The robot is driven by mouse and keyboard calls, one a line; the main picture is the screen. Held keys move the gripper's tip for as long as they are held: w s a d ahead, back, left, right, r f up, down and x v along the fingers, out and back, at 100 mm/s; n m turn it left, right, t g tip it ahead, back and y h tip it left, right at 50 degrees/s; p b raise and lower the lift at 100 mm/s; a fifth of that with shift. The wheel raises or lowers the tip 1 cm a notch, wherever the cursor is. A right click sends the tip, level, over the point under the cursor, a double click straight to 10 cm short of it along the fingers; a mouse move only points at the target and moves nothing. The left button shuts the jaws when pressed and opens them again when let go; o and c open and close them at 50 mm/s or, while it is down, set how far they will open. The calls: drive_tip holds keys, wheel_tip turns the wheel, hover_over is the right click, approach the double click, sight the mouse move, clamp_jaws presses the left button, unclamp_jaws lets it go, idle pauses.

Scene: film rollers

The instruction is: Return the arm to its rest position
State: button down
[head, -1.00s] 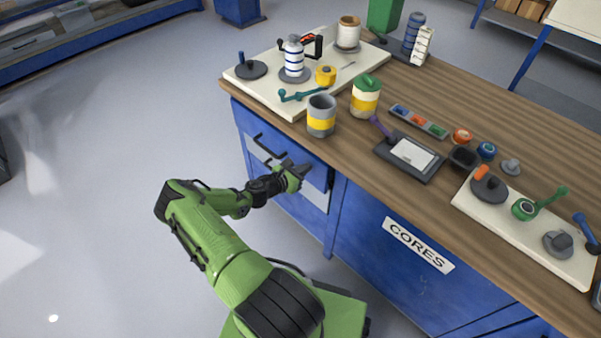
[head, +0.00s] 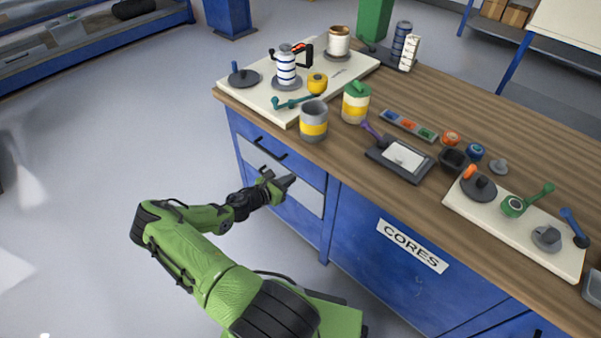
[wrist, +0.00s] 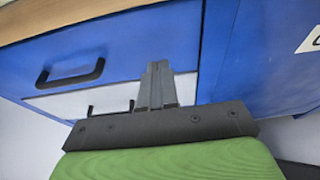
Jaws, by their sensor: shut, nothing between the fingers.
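My gripper (head: 287,181) is at the end of my green arm, in front of the blue bench's drawers in the head view. Its fingers are together and hold nothing. In the wrist view the closed fingers (wrist: 157,84) point at the drawer fronts. A blue upper drawer (wrist: 125,55) with a black handle (wrist: 70,74) is at the left of that view. A white-fronted drawer (wrist: 100,96) lies below it, its handle partly hidden behind my gripper. Both drawers look shut. The gripper appears apart from the handles.
The wooden benchtop (head: 480,110) is above my gripper. It carries a grey and yellow cup (head: 314,122) near its front edge, a white board (head: 262,97) and a grey tray (head: 402,158). A cabinet labelled CORES (head: 412,245) is to the right. Open floor (head: 90,180) lies left.

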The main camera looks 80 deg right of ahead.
drive_tip(key=v, duration=0.5)
drive_tip(key=shift+w+a+f+p, duration=0.1)
drive_tip(key=shift+w+a+p, duration=0.1)
drive_tip(key=shift+p, duration=0.15)
